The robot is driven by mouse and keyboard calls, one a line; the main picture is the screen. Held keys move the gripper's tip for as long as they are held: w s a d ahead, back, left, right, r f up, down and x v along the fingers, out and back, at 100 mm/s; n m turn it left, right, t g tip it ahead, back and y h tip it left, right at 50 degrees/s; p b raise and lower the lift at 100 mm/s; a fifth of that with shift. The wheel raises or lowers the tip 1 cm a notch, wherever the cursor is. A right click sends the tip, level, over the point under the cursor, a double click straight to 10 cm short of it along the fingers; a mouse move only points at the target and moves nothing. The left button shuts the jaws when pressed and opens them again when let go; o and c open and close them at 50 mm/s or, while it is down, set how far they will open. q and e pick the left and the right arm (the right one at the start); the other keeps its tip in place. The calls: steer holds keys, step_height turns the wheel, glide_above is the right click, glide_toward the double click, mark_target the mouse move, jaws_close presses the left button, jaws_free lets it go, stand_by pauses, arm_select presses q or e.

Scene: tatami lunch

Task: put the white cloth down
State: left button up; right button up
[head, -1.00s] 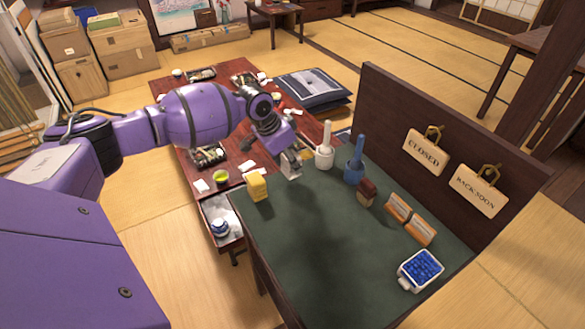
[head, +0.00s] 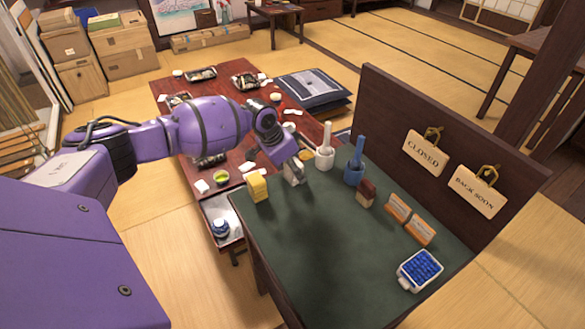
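My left gripper (head: 294,176) hangs pointing down over the far left part of the green-topped stand (head: 310,250), between the yellow sponge-like block and the white cup. A small pale grey-white patch shows at its fingertips. I cannot tell whether this is the white cloth or the fingers themselves, nor whether the fingers are open or shut. No white cloth lies clearly spread on the green top. My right gripper is not in view.
Near the gripper stand a yellow block (head: 258,187), a white cup with a handle (head: 325,153) and a blue one (head: 355,168). Further right are a brown brush (head: 366,193), orange-brown blocks (head: 410,219) and a blue-filled tray (head: 419,269). The front middle is clear.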

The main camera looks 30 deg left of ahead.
arm_select(q)
steer(key=shift+f, duration=0.35)
steer(key=v, duration=0.8)
steer(key=shift+w, duration=0.3)
steer(key=shift+r, duration=0.1)
